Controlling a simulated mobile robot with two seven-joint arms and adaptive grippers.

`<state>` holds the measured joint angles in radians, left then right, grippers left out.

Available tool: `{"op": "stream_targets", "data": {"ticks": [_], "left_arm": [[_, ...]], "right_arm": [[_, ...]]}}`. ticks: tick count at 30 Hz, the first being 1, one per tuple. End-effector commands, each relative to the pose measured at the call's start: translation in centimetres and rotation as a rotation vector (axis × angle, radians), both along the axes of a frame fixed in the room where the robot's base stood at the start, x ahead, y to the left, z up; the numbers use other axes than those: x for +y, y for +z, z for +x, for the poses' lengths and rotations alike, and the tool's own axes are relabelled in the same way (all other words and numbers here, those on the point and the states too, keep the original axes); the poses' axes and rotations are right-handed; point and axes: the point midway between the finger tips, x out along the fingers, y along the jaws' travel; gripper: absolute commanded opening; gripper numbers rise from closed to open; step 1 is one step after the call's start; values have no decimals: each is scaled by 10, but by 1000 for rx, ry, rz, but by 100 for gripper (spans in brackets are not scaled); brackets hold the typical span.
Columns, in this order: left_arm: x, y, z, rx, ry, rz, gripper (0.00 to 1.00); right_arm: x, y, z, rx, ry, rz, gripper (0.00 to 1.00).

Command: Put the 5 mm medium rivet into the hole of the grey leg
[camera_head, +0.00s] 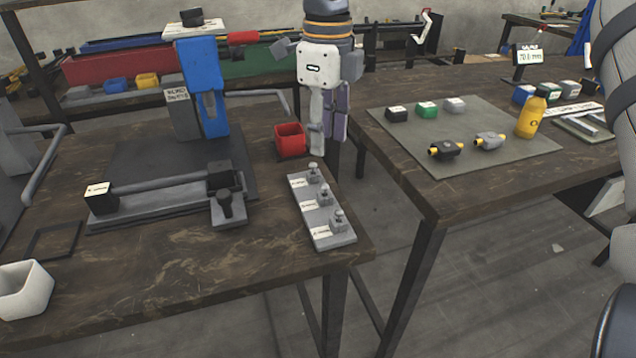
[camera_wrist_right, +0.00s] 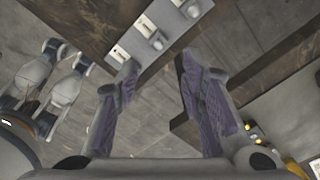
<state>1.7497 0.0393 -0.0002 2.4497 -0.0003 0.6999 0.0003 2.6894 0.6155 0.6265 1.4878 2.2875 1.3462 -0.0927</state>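A grey rivet tray (camera_head: 322,212) lies at the right end of the left table, with three rivets standing in labelled spots: a far one (camera_head: 314,170), a middle one (camera_head: 324,195) and a near one (camera_head: 339,219). The labels are too small to read. The grey leg (camera_head: 165,185) appears to be the long bar lying in a dark fixture; its hole cannot be made out. My right gripper (camera_head: 327,148) is open and empty, pointing down beyond the tray. In the right wrist view its fingers (camera_wrist_right: 158,90) are apart.
A blue press (camera_head: 203,85) stands behind the fixture, with a red bin (camera_head: 290,139) to its right. A white container (camera_head: 24,290) is at the table's front left. A gap separates this table from the right table (camera_head: 470,190), which holds a mat and small parts.

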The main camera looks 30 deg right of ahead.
Motion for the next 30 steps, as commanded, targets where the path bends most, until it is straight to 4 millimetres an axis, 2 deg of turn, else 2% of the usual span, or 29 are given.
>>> {"op": "stream_targets", "data": {"ticks": [1, 3, 8, 15, 23, 27, 28, 30], "left_arm": [[0, -2, -2, 6, 0, 0, 40], [0, -2, -3, 9, 0, 1, 40], [0, -3, -3, 10, 0, 1, 40], [0, -4, -4, 15, 0, 0, 40], [0, -4, -4, 15, 0, 0, 40], [0, -4, -4, 15, 0, 0, 40], [0, -4, -4, 15, 0, 0, 40], [0, -4, -4, 15, 0, 0, 40]], "right_arm": [[0, -15, -1, 8, 1, -1, 36], [0, -29, 0, 6, 1, -1, 36], [0, -50, -1, 4, 2, -3, 36], [1, -92, -3, 4, 1, -3, 36], [1, -97, -3, 0, 1, -4, 36], [1, -97, -3, 0, 1, -4, 4], [1, -97, -3, -1, 1, -3, 0], [1, -97, -3, 0, 1, -4, 0]]}}
